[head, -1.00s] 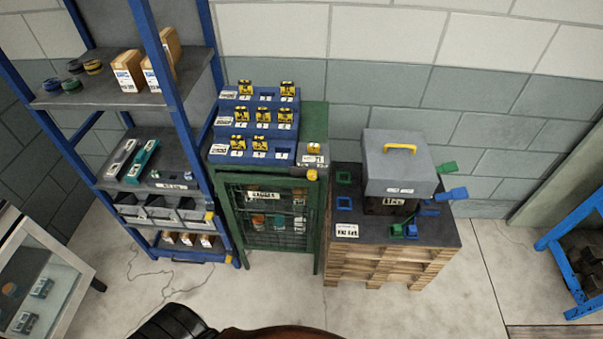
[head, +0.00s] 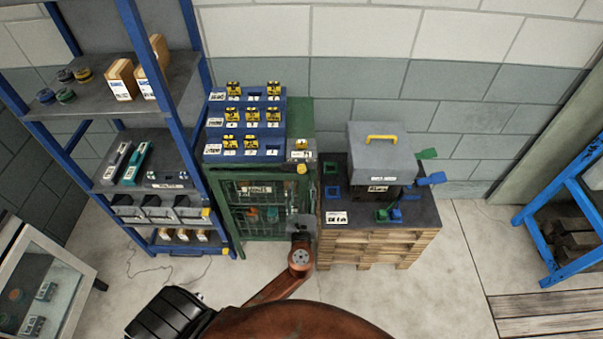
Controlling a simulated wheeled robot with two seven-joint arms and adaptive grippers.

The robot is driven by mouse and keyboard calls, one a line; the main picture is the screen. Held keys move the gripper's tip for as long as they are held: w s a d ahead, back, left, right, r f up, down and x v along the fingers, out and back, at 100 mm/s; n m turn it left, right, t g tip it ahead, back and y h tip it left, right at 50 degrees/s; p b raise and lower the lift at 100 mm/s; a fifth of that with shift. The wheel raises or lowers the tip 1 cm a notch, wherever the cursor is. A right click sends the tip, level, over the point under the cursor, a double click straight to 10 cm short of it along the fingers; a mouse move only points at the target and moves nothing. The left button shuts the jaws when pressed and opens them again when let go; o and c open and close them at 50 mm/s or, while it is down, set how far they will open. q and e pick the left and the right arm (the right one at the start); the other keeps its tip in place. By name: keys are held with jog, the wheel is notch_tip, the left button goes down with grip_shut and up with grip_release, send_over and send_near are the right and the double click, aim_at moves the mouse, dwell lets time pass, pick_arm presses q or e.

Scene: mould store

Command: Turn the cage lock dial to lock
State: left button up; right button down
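The green cage (head: 222,213) stands between the blue rack and the pallet, with a mesh door and a white label on its front. A small yellow knob-like part (head: 302,169) sits at the cage's upper right front corner, below a white label; it may be the lock dial, but its setting is too small to read. My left gripper (head: 301,222) is in front of the right side of the cage door, below the yellow part and apart from it. Its fingers are small and blend with the mesh, so their opening is unclear. My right gripper is not visible.
A blue bin block (head: 211,150) with several yellow-black items sits on the cage. The blue rack (head: 187,120) stands close on the left. On the right, a pallet stack (head: 370,247) carries a grey box (head: 382,155).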

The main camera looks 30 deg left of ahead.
aim_at(302, 172)
pick_arm(q)
jog(key=x, duration=0.7)
jog(key=shift+w+f, duration=0.1)
jog(key=shift+f, duration=0.05)
grip_shut()
dwell(0.5)
